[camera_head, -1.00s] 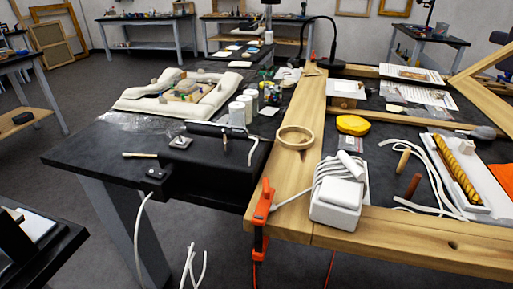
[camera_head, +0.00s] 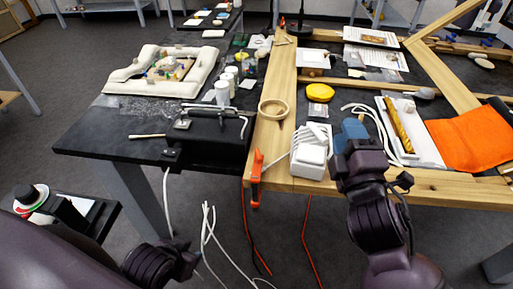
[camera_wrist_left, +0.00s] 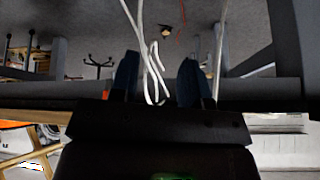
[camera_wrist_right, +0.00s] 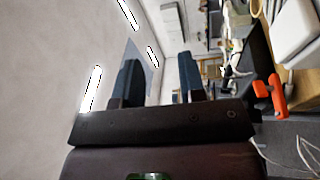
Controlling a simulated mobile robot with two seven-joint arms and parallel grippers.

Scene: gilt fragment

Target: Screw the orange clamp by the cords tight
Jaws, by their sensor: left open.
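The orange clamp (camera_head: 256,177) grips the front edge of the wooden frame (camera_head: 273,140), beside a white box and cords. It also shows at the right of the right wrist view (camera_wrist_right: 272,96). My right gripper (camera_head: 350,132) is raised to the right of the clamp, apart from it. In the right wrist view its fingers (camera_wrist_right: 160,78) are spread and empty. My left arm is low at the front left. In the left wrist view the left gripper (camera_wrist_left: 158,76) is open, with white cords (camera_wrist_left: 150,60) hanging beyond its fingers. The clamp's screw is too small to make out.
White cords (camera_head: 210,230) and orange-red cords (camera_head: 304,235) hang below the table's front edge. A white box (camera_head: 310,155) stands right of the clamp, and a black case (camera_head: 210,135) left of it. A wooden ring (camera_head: 273,109) lies on the frame behind.

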